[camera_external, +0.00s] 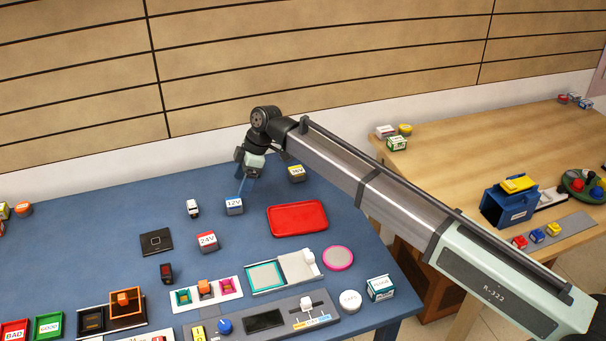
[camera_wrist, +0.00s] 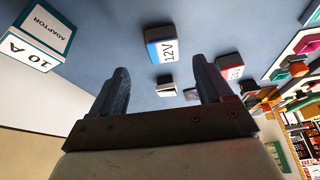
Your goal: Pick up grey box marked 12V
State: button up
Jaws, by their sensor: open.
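My gripper (camera_external: 243,184) is above and slightly behind the box in the external view, pointing down. In the wrist view my gripper (camera_wrist: 160,80) has its fingers wide apart with nothing between them.
A box marked 24V (camera_external: 207,241) stands in front of the 12V box, and a box with a yellow label (camera_external: 296,173) stands behind right. A small white object (camera_external: 192,208) is to the left. A red tray (camera_external: 297,218) lies to the right. A black square plate (camera_external: 156,242) lies front left.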

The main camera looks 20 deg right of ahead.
aim_at(234, 201)
jog(key=shift+s+x, duration=0.1)
jog(key=shift+x, duration=1.9)
jog(key=shift+s+x, duration=0.15)
jog(key=shift+x, duration=1.85)
jog(key=shift+a+r, duration=0.1)
jog(key=shift+a, duration=0.1)
jog(key=c, duration=1.1)
jog(key=shift+o, duration=0.2)
